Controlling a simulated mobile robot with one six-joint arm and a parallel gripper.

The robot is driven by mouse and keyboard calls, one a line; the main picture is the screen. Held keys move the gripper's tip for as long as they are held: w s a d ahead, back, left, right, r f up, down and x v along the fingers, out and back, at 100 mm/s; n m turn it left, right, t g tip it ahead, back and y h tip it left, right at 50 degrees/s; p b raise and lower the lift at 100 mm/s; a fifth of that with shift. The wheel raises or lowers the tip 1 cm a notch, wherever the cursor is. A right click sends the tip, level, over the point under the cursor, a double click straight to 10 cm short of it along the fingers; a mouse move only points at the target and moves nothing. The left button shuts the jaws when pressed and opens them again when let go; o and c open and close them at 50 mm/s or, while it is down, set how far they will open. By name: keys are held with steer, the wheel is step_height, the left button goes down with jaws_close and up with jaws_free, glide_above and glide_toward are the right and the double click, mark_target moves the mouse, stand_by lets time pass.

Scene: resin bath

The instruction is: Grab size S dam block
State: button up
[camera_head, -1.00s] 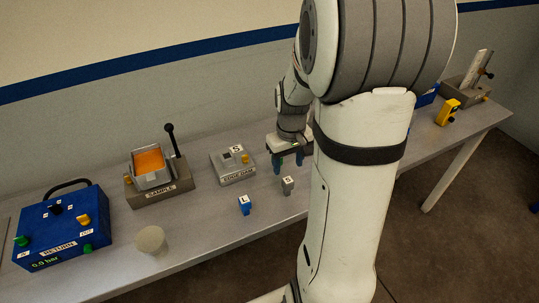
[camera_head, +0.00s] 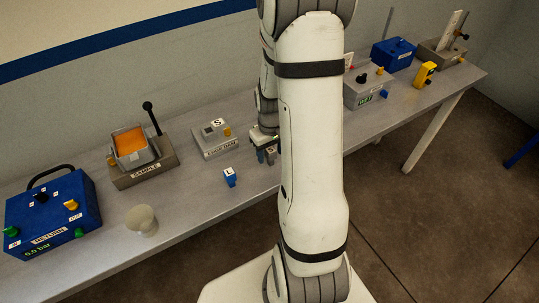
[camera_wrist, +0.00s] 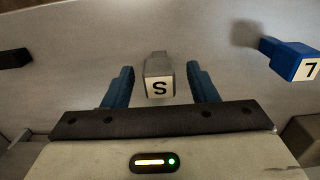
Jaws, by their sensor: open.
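The size S dam block (camera_wrist: 158,70) is a small grey block with an S label. In the wrist view it shows between the two blue fingers of my gripper (camera_wrist: 161,85), with a gap on each side. My gripper is open and not closed on it. In the head view the grey block (camera_head: 270,155) is beside my gripper (camera_head: 264,151), partly hidden by my arm and fingers. The edge dam fixture (camera_head: 217,148), a grey box with an S label on top, stands just behind and to the left.
The sample holder (camera_head: 143,177), a pale cup (camera_head: 141,219) and the blue return box (camera_head: 52,215) stand further left. A grey box (camera_head: 367,92) stands right.

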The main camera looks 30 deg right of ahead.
steer(key=c, duration=1)
steer(key=shift+r, duration=0.1)
steer(key=shift+c, duration=0.2)
